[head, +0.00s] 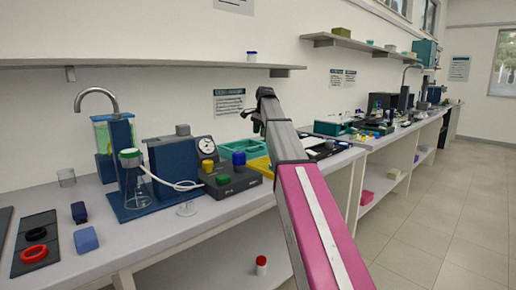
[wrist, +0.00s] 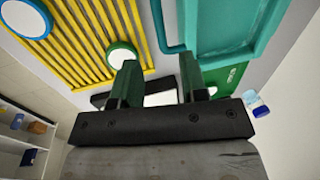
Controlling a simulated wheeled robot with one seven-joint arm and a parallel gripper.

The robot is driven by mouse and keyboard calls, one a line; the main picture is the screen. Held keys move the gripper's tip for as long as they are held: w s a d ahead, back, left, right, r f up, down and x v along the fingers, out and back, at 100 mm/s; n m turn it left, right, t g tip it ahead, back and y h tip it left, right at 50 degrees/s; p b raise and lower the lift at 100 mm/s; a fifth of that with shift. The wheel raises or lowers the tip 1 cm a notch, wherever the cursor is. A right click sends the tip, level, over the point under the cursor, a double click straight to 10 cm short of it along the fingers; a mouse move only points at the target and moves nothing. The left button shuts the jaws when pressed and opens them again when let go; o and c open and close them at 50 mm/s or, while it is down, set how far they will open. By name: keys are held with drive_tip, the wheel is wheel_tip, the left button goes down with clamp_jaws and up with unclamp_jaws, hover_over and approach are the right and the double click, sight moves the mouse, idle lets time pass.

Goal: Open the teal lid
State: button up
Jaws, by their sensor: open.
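My gripper (wrist: 162,82) is open, with its two dark green-tinted fingers apart and nothing held between them. In the wrist view a teal tray-like thing (wrist: 225,35) with a raised rim lies just beyond the right finger. A round white piece with a teal-green rim (wrist: 121,54) sits beside the left finger; I cannot tell if it touches. I cannot tell which teal piece is the lid. My fingertips are not clear in the head view.
A yellow slatted rack (wrist: 80,35) lies left in the wrist view, with a blue-rimmed round piece (wrist: 26,18) on it. A dark control box (head: 230,180) with coloured buttons, a gauge unit (head: 175,158) and a blue filter stand (head: 122,165) crowd the bench left of my arm.

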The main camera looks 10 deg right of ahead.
sight(258, 146)
drive_tip(key=f, duration=0.5)
drive_tip(key=w+f, duration=0.1)
drive_tip(key=f, duration=0.2)
drive_tip(key=shift+w+a, duration=0.1)
drive_tip(key=shift+a, duration=0.3)
clamp_jaws()
